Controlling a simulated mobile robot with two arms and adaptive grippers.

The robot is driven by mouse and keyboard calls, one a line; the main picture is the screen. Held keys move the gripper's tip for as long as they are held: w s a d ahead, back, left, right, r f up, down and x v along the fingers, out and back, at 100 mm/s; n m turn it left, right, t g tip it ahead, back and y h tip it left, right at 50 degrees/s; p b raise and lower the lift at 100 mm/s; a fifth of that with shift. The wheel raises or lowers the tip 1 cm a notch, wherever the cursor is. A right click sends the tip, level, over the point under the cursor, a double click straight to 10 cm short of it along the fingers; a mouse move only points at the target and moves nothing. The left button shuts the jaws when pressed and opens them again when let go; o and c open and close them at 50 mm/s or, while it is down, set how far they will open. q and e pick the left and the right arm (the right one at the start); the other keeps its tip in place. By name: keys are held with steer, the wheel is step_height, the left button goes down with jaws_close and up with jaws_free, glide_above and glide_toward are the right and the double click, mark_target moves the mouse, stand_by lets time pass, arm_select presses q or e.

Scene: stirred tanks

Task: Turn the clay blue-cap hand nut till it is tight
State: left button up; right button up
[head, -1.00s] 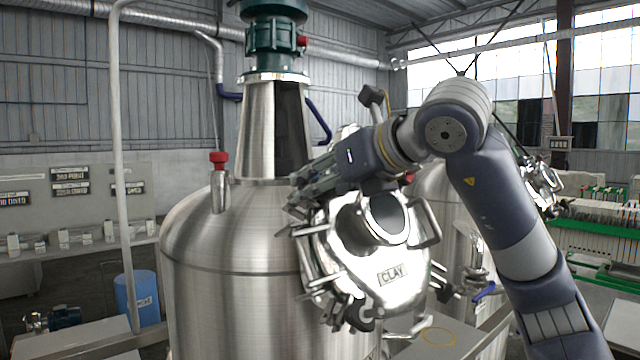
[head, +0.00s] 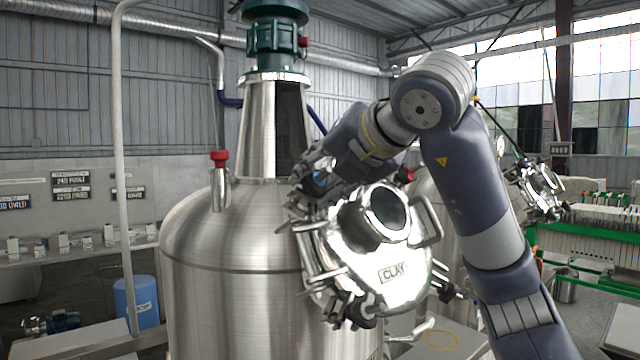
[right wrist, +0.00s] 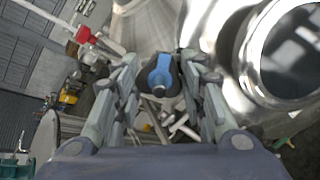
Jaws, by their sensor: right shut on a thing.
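The clay tank's round manway lid (head: 410,274) has a "CLAY" plate and clamps with hand nuts around its rim. My right gripper (head: 304,190) is at the upper left of this rim in the head view. A blue-cap hand nut (head: 319,181) shows there at its fingers. In the right wrist view the blue cap (right wrist: 160,74) sits between the two fingers of my right gripper (right wrist: 159,66), which is shut on it. The nut's thread and seat are hidden, so how tight it is cannot be seen. My left gripper is out of view.
The steel tank (head: 225,275) fills the middle, with a red-topped valve (head: 219,158) on its shoulder. The lid's sight-glass neck (head: 385,213) and a bent handle (head: 428,222) stand close to my right arm. A white pole (head: 117,150) rises at left.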

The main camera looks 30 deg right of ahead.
steer(key=m, duration=0.3)
steer(key=m+b, duration=0.1)
steer(key=m, duration=0.2)
steer(key=shift+g+h, duration=0.3)
steer(key=shift+g, duration=0.1)
steer(key=m, duration=0.3)
steer(key=shift+r+m+g, duration=0.1)
steer(key=shift+m+g, duration=0.2)
steer(key=shift+m+g+b, duration=0.3)
steer(key=shift+m, duration=1.4)
steer(key=o, duration=1.1)
